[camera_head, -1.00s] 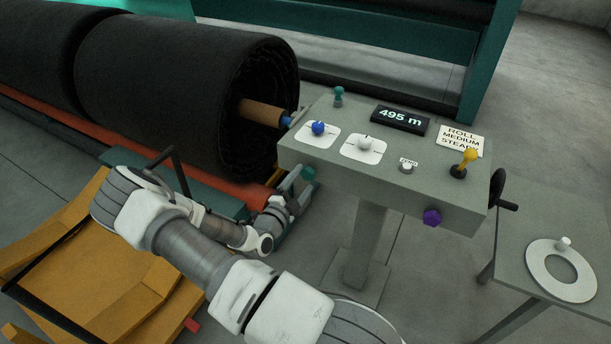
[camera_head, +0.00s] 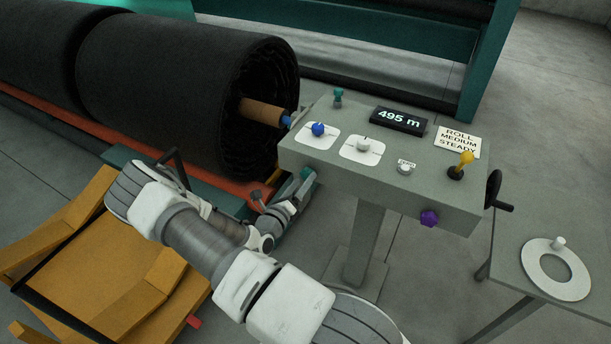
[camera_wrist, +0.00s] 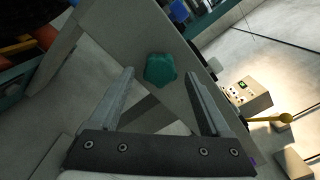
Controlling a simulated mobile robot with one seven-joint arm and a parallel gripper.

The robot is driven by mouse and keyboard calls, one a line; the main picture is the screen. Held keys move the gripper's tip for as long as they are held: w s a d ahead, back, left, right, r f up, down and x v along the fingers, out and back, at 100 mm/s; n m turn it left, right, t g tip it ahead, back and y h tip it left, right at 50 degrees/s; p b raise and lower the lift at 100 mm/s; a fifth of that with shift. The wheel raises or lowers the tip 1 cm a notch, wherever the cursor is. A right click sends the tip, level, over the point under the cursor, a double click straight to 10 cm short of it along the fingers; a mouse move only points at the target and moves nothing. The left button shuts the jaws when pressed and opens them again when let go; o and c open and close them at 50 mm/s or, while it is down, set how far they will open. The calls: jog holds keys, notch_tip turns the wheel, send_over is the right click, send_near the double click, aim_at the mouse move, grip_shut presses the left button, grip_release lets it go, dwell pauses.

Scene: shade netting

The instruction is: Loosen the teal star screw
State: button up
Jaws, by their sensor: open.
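The teal star screw (camera_wrist: 160,70) sits on the grey face of the control console, seen near the middle of the wrist view. My gripper (camera_wrist: 159,77) is open, with one finger to each side of the screw in that picture. The screw appears just beyond the fingertips, and I see no contact. In the head view my gripper (camera_head: 298,187) is at the left end of the console (camera_head: 330,165), low under its top. A bit of teal shows there at the jaws, and the rest of the screw is hidden.
The console carries a blue knob (camera_head: 318,129), a white knob (camera_head: 363,144), a yellow lever (camera_head: 464,160), a purple star knob (camera_head: 429,218) and a small teal lever (camera_head: 338,97). A black netting roll (camera_head: 180,95) stands close left of my gripper. A side table (camera_head: 520,285) is at right.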

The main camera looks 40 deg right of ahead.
jog(key=m, duration=0.3)
jog(key=shift+x, duration=1.3)
grip_shut()
